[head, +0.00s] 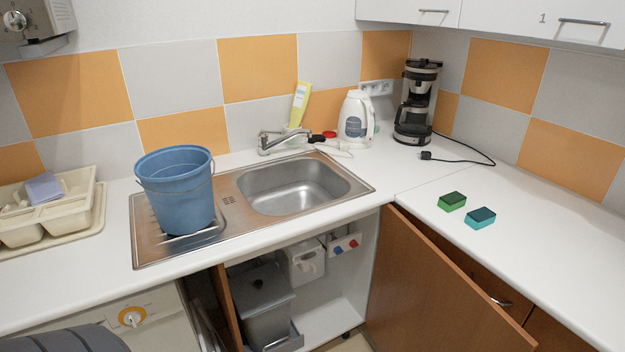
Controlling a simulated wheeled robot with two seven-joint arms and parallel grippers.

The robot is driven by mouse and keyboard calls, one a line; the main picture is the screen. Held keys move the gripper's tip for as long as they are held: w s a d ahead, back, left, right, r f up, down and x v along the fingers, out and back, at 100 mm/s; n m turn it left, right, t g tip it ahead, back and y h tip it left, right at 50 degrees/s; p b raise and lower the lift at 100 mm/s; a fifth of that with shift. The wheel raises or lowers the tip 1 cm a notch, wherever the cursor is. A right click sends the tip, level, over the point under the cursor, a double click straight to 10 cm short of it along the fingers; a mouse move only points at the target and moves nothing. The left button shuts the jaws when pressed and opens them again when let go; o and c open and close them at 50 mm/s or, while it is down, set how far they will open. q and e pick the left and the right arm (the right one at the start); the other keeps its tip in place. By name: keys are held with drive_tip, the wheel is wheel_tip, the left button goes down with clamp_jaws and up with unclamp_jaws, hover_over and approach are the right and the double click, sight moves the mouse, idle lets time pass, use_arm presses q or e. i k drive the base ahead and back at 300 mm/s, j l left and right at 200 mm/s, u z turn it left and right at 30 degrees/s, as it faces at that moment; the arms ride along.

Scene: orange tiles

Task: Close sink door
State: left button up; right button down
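The sink cabinet under the steel sink (293,188) stands open. A brown wooden door (425,285) on its right side is swung well out from the opening, with its top edge running toward the lower right of the head view. A second narrow brown wooden panel (229,308) shows nearly edge-on at the left side of the opening; I cannot tell whether it is also a door. Inside are a grey bin (265,310) and a white box (303,262). Neither of my grippers shows in the head view.
A blue bucket (178,193) stands on the sink's drainboard. Two sponges, one green (452,202) and one teal (480,218), lie on the right counter. A metal handle (500,301) shows on the fronts behind the open door. A washing machine (135,316) stands left of the cabinet.

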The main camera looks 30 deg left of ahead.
sight(420, 299)
drive_tip(key=k+j+u, duration=0.15)
drive_tip(key=u, duration=0.2)
drive_tip(key=k+j+u, duration=0.25)
drive_tip(key=u, duration=0.15)
drive_tip(key=k+j+u, duration=0.2)
drive_tip(key=u, duration=0.15)
